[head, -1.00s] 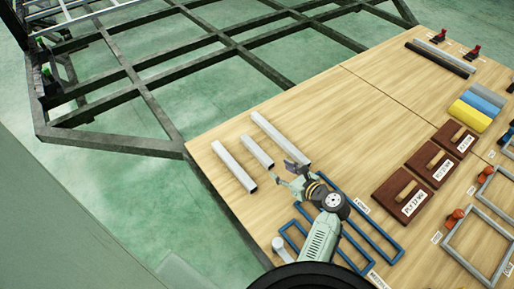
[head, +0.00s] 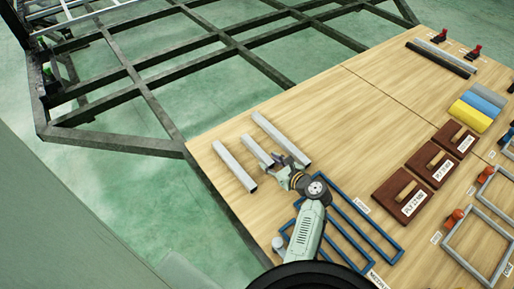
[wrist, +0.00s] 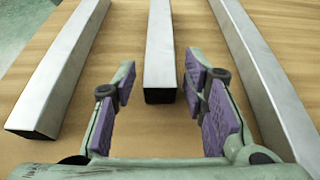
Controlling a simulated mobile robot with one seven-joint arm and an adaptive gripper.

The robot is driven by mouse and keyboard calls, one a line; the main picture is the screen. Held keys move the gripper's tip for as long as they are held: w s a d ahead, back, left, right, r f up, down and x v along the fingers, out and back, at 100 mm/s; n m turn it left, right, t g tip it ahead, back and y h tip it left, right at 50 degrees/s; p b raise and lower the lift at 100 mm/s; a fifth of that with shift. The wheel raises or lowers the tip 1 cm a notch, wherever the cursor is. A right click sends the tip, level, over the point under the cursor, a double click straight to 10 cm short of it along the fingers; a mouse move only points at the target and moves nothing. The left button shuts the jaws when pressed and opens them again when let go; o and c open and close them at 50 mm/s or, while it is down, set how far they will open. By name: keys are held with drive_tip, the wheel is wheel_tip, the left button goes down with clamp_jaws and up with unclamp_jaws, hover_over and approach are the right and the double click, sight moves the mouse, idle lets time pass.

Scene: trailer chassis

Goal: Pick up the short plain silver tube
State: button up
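The short plain silver tube (head: 256,150) is the middle and shortest of three square silver tubes lying on the wooden table. In the wrist view, the short tube (wrist: 160,45) runs away from me, its dark open near end between my gripper's fingers. My gripper (head: 280,164) is at that tube's near end in the head view and partly covers it. In the wrist view my gripper (wrist: 163,92) is open, with purple pads on both sides of the tube and visible gaps to each side.
A longer silver tube (head: 234,166) lies to the left and the longest silver tube (head: 281,140) to the right, close to my right finger. Blue frames (head: 365,225) lie under my arm. The table's middle is clear.

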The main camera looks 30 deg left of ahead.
clamp_jaws()
drive_tip(key=shift+r, duration=0.15)
idle(0.4)
